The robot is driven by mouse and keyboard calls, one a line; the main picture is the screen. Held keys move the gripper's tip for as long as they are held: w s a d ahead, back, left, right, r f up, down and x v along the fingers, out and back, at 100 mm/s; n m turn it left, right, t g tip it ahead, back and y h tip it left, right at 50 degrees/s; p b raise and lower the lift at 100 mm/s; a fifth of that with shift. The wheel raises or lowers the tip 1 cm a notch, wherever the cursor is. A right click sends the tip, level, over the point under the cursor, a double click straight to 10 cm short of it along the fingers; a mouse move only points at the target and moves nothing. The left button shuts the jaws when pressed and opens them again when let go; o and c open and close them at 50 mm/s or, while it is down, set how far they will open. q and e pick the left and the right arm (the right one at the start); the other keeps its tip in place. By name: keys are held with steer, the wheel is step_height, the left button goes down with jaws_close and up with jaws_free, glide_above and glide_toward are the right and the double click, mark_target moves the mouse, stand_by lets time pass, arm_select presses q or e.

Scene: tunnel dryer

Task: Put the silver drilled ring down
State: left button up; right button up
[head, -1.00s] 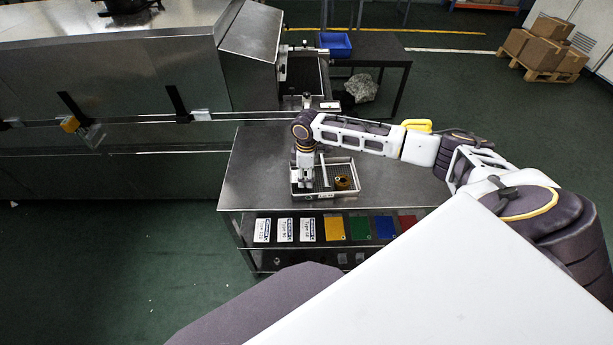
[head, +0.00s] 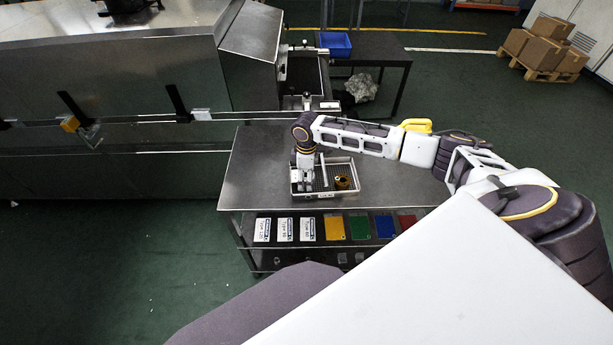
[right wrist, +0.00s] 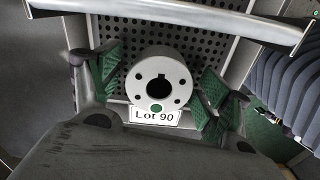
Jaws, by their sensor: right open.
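The silver drilled ring (right wrist: 160,67) shows in the right wrist view, with a central keyed bore and several small holes around it. It is at the perforated tray (head: 353,164), by a "Lot 90" label (right wrist: 154,116). My right gripper (right wrist: 160,95) is open, its green-padded fingers on either side of the ring with visible gaps. In the head view my right gripper (head: 303,183) is low at the left part of the tray and hides the ring there. My left gripper is not in view.
A brass-coloured part (head: 342,183) stands in the tray's right side, beyond a pale divider (head: 324,172). The steel table (head: 245,180) is clear around the tray. Type cards and coloured plates (head: 334,228) lie on the shelf below. The dryer (head: 110,80) stands left, a blue bin (head: 336,44) behind.

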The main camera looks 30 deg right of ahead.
mark_target(306, 175)
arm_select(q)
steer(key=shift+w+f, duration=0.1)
arm_select(e)
steer(key=shift+r, duration=0.1)
steer(key=shift+r, duration=0.6)
step_height(306, 175, up, 9)
steer(key=shift+r, duration=0.1)
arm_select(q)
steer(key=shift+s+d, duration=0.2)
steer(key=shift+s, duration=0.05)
arm_select(e)
steer(key=shift+r, duration=0.85)
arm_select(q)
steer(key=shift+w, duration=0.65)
arm_select(e)
steer(key=shift+a+f, duration=0.1)
